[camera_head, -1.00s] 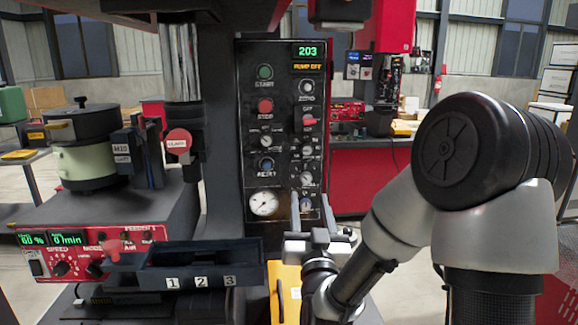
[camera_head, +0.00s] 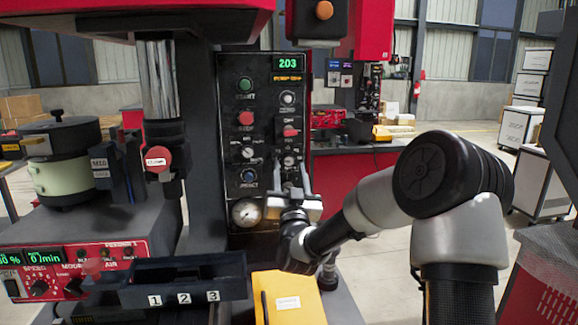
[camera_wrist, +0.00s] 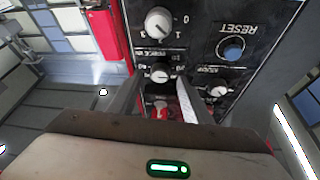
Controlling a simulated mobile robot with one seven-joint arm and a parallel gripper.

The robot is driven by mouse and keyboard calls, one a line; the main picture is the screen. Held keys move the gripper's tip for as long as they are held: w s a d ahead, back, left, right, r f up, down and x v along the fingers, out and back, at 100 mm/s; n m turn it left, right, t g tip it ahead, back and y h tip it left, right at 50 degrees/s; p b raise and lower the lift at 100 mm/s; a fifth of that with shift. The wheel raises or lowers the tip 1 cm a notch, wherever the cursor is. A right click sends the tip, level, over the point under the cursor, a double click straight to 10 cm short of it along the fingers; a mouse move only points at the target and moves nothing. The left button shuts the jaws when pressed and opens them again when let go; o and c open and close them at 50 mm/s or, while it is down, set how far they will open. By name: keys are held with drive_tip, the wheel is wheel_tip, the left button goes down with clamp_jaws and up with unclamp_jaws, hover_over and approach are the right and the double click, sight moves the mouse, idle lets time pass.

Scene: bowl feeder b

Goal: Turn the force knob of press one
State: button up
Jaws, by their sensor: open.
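The press control panel (camera_head: 258,105) is dark and upright, with a green 203 display. My gripper (camera_head: 292,168) is in front of its right column, fingers pointing up in the head view. In the upside-down wrist view, the open gripper (camera_wrist: 158,82) has one finger on each side of a small silver-faced knob (camera_wrist: 160,73); contact cannot be told. Small lettering beside this knob is hard to read, possibly its force label. The knob also shows just above the fingers in the head view (camera_head: 289,160). A larger grey knob (camera_wrist: 158,22) marked with numbers lies beyond it.
A blue reset button (camera_wrist: 232,48) and another small knob (camera_wrist: 218,91) lie beside the fingers. A red switch (camera_head: 291,131) sits above the gripper in the head view. A round gauge (camera_head: 246,212) is below left. A numbered dark tray (camera_head: 185,282) stands at front left.

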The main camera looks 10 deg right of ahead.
drive_tip(key=shift+x, duration=1.1)
drive_tip(key=c, duration=1.1)
drive_tip(key=shift+o, duration=0.2)
drive_tip(key=shift+m, duration=0.4)
